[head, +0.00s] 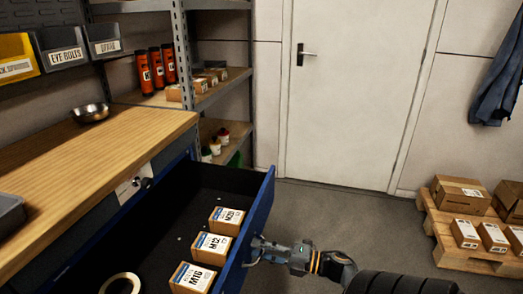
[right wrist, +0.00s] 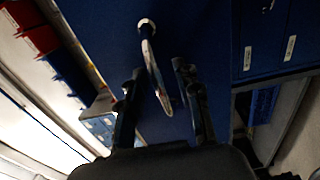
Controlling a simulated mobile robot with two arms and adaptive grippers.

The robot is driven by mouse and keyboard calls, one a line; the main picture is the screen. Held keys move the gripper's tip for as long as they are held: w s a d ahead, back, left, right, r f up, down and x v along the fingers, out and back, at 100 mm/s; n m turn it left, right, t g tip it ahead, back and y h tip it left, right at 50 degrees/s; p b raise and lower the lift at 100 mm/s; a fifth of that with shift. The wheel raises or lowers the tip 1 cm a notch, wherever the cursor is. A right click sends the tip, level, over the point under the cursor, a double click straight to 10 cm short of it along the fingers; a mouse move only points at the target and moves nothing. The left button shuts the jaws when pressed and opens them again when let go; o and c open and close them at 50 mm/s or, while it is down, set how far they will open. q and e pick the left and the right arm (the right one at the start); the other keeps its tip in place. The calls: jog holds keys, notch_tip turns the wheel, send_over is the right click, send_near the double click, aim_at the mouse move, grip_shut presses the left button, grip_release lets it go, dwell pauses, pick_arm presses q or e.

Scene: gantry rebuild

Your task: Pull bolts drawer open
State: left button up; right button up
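The blue drawer (head: 262,205) stands pulled far out from under the wooden workbench. Inside it are small boxes labelled M20 (head: 227,220), M12 (head: 211,248) and M16 (head: 193,277), and a pale roll (head: 120,284). My right gripper (head: 256,251) is at the outer face of the drawer front. In the right wrist view, the metal handle (right wrist: 152,62) lies between the two fingers of my right gripper (right wrist: 158,82). The fingers are apart, with gaps visible beside the handle. My left gripper is in neither view.
The workbench top (head: 90,165) holds a metal bowl (head: 90,113). A shelf rack (head: 185,60) with orange cans stands behind it. A pallet (head: 455,240) with cardboard boxes lies at the right.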

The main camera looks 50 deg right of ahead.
jog(key=v, duration=1.2)
jog(key=shift+f, duration=0.1)
